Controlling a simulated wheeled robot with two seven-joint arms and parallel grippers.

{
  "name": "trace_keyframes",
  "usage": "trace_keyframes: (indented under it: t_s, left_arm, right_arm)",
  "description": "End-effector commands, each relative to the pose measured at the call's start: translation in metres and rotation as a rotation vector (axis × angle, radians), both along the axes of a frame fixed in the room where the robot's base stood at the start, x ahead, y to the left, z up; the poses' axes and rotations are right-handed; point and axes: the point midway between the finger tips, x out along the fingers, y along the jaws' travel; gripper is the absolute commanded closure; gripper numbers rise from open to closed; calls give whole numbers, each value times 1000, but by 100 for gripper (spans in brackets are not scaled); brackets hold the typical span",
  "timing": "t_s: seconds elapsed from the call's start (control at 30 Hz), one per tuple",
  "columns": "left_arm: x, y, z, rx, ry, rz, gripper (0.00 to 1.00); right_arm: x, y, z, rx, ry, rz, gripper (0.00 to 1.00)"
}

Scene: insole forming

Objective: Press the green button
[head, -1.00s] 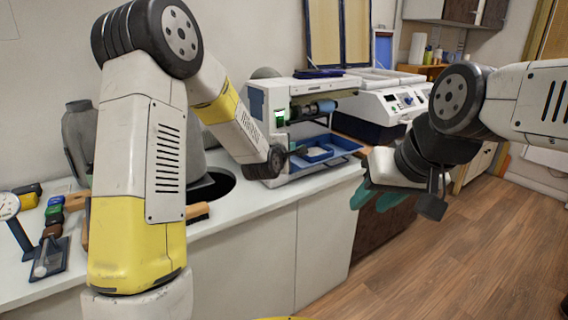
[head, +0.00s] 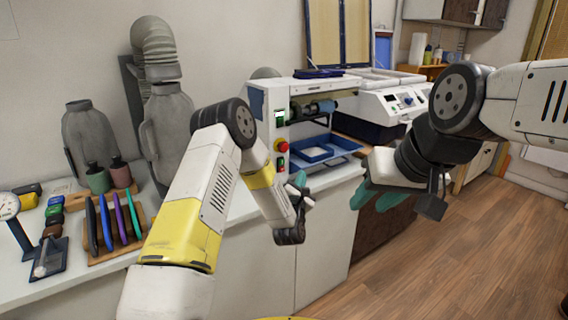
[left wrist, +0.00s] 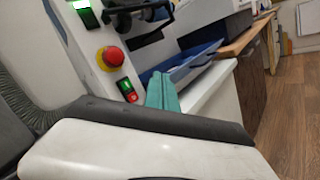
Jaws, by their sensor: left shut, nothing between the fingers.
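The white machine (head: 330,96) stands on the counter. Its front panel carries a lit green switch (left wrist: 87,15), a red mushroom button (left wrist: 111,57) on a yellow base, and below that a small green button (left wrist: 124,85) paired with a red one. The lit switch (head: 279,116) and red mushroom button (head: 282,146) also show in the head view. My left gripper (head: 300,181) is shut and empty, in front of and below the panel. Its teal fingertips (left wrist: 162,92) appear just right of the small buttons, apparently apart from them. My right gripper (head: 376,195) hangs over the floor; its jaw gap is unclear.
A blue tray (head: 312,154) sits in the machine's opening. On the counter at left are a wooden rack (head: 128,246) with coloured insoles, a dial gauge (head: 9,206) and grey forms (head: 90,137).

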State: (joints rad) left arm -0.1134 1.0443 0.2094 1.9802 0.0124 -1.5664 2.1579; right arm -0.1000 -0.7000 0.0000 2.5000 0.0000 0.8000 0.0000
Motion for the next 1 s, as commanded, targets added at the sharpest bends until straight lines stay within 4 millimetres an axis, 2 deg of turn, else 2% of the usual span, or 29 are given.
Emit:
trace_keyframes:
  t_s: [0.27,0.7,1.0]
  left_arm:
    - [8,6,0,2,0,0,100]
    - [56,41,0,1,1,2,100]
    - [71,51,0,2,1,0,100]
  right_arm:
    - [0,0,0,0,0,0,64]
    - [0,0,0,0,0,0,64]
    - [0,0,0,0,0,0,64]
